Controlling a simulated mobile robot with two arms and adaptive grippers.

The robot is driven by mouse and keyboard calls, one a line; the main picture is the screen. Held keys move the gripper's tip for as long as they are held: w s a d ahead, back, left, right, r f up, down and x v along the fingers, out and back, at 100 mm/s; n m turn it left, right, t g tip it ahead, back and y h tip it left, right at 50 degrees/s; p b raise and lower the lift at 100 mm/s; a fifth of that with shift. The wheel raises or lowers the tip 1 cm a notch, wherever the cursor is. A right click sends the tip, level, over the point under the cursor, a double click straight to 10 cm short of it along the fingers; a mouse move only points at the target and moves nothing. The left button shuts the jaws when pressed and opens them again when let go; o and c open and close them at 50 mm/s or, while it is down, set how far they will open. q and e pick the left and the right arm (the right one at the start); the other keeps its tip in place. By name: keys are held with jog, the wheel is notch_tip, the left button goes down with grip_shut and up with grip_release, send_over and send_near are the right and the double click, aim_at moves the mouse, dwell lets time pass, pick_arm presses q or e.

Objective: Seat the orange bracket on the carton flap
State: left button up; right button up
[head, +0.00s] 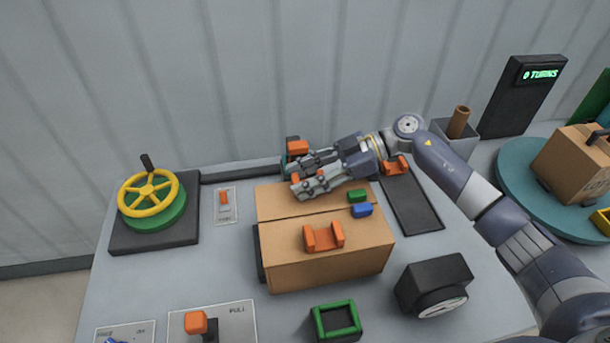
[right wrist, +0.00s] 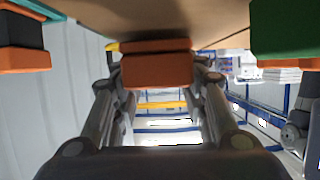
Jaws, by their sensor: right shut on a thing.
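The brown carton (head: 284,272) stands mid-table with its two top flaps closed, a seam between them. My right gripper (head: 294,179) reaches in from the right, low over the rear flap (head: 268,205). It is shut on an orange piece, mostly hidden by the fingers in the head view. In the right wrist view this orange piece (right wrist: 157,70) is between the fingertips, close to the brown board (right wrist: 140,18). I cannot tell whether it touches the board. My left gripper is not in view.
Green (head: 357,196) and blue (head: 362,210) blocks lie on the carton's right side. An orange-topped black post (head: 297,147) stands behind it. Another orange bracket (head: 397,166) lies by a dark strip (head: 414,209). A yellow handwheel (head: 149,191) stands left; a black gauge box (head: 434,277) stands right.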

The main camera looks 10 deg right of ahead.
jog(key=shift+f+p, duration=0.2)
jog(key=shift+p, duration=0.25)
dwell(0.8)
jog(key=o, duration=1.1)
jog(key=shift+o, duration=0.2)
jog(key=v, duration=1.2)
